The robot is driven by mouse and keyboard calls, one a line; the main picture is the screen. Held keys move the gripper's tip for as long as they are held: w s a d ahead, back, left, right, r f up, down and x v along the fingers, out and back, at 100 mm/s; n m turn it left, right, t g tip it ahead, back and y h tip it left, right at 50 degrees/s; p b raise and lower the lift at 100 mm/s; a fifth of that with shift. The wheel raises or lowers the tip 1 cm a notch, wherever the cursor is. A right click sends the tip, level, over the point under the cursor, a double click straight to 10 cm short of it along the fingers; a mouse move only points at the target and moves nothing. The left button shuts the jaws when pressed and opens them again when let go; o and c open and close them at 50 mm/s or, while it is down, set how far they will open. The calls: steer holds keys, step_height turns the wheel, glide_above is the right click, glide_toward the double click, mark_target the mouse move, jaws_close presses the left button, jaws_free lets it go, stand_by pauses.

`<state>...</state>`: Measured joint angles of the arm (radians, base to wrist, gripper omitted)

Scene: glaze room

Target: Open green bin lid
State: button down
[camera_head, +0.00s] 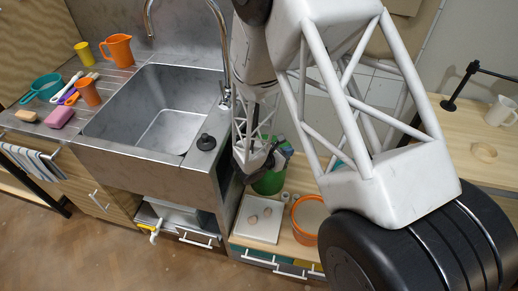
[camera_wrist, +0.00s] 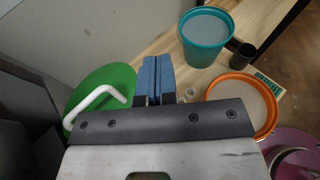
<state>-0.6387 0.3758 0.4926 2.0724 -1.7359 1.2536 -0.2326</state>
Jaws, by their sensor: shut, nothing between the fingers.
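The green bin (camera_head: 268,184) stands on the low wooden counter right of the sink in the head view, partly hidden behind my arm and gripper (camera_head: 279,152). In the wrist view its round green lid (camera_wrist: 106,79) shows at the left, with a white bent handle (camera_wrist: 97,97) across it. The lid's lower part is hidden by my gripper's body. My gripper (camera_wrist: 157,64) has its blue fingers shut together with nothing between them. The fingers are to the right of the lid and handle, apart from the handle in the picture.
An orange bucket (camera_wrist: 270,113) and a teal bucket (camera_wrist: 207,54) stand near the bin, with a dark cup (camera_wrist: 244,56) beside them. A white tray (camera_head: 257,232) with small lumps lies in front. The steel sink (camera_head: 150,112) is left; a wall bounds the back.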

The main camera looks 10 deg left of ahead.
steer(key=s+a+f+n+t+y, duration=0.2)
steer(key=a+f+n+y, duration=0.1)
steer(key=a, duration=0.3)
steer(key=s+a+f+n+t+y, duration=0.2)
steer(key=a+f+n+t+y, duration=0.1)
steer(key=a+y, duration=0.3)
steer(key=shift+s+f+n+y, duration=0.2)
steer(key=shift+n+y, duration=0.1)
steer(key=shift+n, duration=0.6)
steer(key=shift+w, duration=0.1)
steer(key=shift+w+f, duration=0.2)
steer(key=shift+w, duration=1.4)
steer(key=shift+w+f, duration=0.25)
steer(key=shift+w, duration=1.4)
steer(key=shift+w+f, duration=0.2)
steer(key=shift+w, duration=1.4)
steer(key=shift+w+r, duration=0.1)
steer(key=shift+r, duration=0.1)
